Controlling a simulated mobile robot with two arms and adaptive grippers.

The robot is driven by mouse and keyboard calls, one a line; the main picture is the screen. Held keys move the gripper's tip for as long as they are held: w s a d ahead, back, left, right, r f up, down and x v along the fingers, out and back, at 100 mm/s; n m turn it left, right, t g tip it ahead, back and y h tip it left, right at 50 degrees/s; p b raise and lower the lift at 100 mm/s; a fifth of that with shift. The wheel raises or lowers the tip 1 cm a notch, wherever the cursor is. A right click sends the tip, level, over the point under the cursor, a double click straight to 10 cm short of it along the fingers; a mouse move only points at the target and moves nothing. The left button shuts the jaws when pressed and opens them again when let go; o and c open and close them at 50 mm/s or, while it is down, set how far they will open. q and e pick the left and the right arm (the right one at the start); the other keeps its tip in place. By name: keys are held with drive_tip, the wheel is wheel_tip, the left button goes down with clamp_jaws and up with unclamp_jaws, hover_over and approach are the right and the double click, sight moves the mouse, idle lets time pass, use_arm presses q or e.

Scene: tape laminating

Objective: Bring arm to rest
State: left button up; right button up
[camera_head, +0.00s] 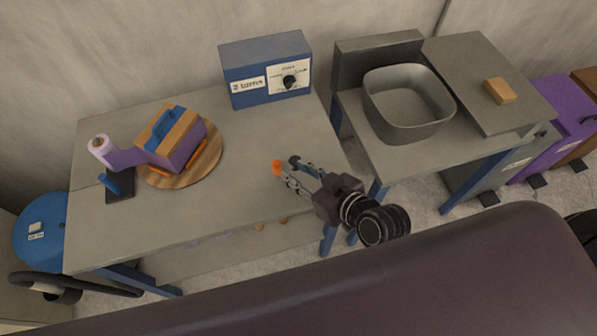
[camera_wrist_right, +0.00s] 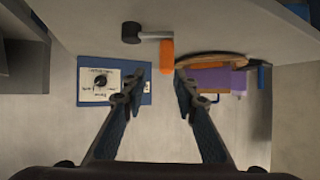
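My right gripper (camera_head: 290,174) is over the right part of the worktable (camera_head: 240,190), its arm coming in from the lower right. In the right wrist view its fingers (camera_wrist_right: 161,78) are spread with an empty gap between them. A small tool with a black head (camera_wrist_right: 131,32), a grey rod and an orange handle (camera_wrist_right: 166,55) shows beyond the fingertips, apart from them. In the head view its orange end (camera_head: 277,167) is close to the fingertips. My left gripper is in neither view.
A round wooden board (camera_head: 210,160) carries a purple box (camera_head: 185,148) with a blue handle. A tape roll (camera_head: 101,147) is beside it. A blue box with a dial (camera_head: 265,70) stands at the back. A grey basin (camera_head: 408,105) is on the right-hand table. The worktable's front middle is clear.

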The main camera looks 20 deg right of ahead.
idle(0.3)
drive_tip(key=s+d+f+m+g+h, duration=0.1)
drive_tip(key=s+d+f+g+h, duration=0.3)
drive_tip(key=s, duration=0.4)
drive_tip(key=s+d+f+m+g+h, duration=0.1)
drive_tip(key=s+d+f+g, duration=0.1)
drive_tip(key=s+d+g, duration=0.35)
drive_tip(key=s+f, duration=0.3)
drive_tip(key=f, duration=1.1)
drive_tip(key=s+f, duration=0.2)
drive_tip(key=f, duration=1.1)
drive_tip(key=s+d+f, duration=0.1)
drive_tip(key=s+f, duration=0.6)
drive_tip(key=s, duration=0.1)
drive_tip(key=s+d+f, duration=0.2)
drive_tip(key=s+f, duration=0.5)
drive_tip(key=s, duration=0.1)
drive_tip(key=shift+s+d+f, duration=0.2)
drive_tip(key=shift+s+d, duration=0.05)
drive_tip(key=shift+s, duration=0.05)
drive_tip(key=shift+g, duration=0.25)
